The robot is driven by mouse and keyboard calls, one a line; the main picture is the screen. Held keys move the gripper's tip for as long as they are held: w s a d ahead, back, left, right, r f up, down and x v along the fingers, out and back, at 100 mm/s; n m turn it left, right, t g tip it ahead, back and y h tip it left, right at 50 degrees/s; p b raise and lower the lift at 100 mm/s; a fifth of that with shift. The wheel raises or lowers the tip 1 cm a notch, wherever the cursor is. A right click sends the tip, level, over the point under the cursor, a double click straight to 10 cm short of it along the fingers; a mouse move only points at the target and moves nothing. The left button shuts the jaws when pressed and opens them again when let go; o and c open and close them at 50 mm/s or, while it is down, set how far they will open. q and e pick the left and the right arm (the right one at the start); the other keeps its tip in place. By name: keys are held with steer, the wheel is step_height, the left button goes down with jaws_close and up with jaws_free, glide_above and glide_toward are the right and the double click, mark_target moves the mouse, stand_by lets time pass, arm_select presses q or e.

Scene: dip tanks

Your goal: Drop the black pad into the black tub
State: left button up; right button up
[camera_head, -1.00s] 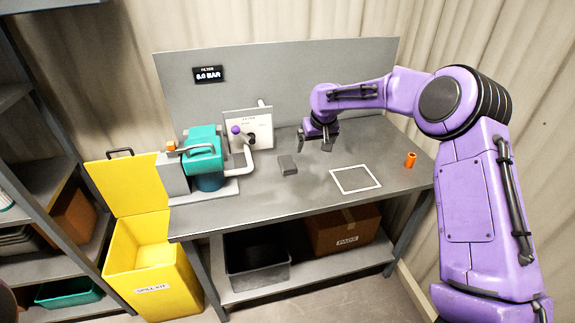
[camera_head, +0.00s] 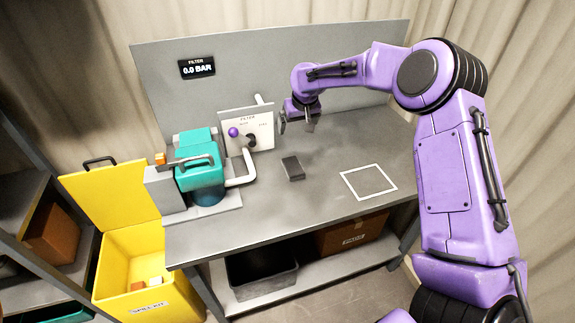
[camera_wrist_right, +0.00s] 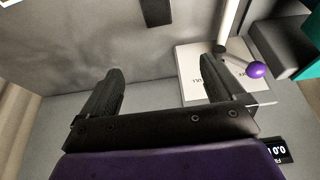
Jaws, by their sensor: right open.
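The black pad (camera_head: 293,168) is a small dark block lying flat on the grey bench. Its end also shows at the top of the right wrist view (camera_wrist_right: 156,12). The black tub (camera_head: 242,278) stands on the lower shelf under the bench, its inside dark. My right gripper (camera_head: 296,122) is open and empty above the bench, beyond the pad and right of the filter panel. In the right wrist view its two fingers (camera_wrist_right: 160,70) are spread with nothing between them. My left gripper is not in view.
The filter panel (camera_head: 262,128) with a purple-knobbed lever (camera_head: 233,132) and a teal filter housing (camera_head: 198,170) stand at left. The display (camera_head: 197,67) reads 0.0 BAR. A yellow spill kit bin (camera_head: 150,285) stands open beside the bench. A white square outline (camera_head: 368,181) is clear.

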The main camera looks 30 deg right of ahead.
step_height(320, 180, down, 5)
steer(key=s+b, duration=0.2)
steer(key=b, duration=0.7)
glide_toward(293, 166)
steer(key=p+x, duration=0.3)
steer(key=x, duration=0.5)
steer(key=shift+f+p, duration=0.35)
steer(key=shift+w+d+f, duration=0.1)
steer(key=shift+w+f, duration=0.05)
steer(key=shift+f, duration=0.1)
steer(key=shift+r, duration=0.1)
steer(key=c, duration=1.2)
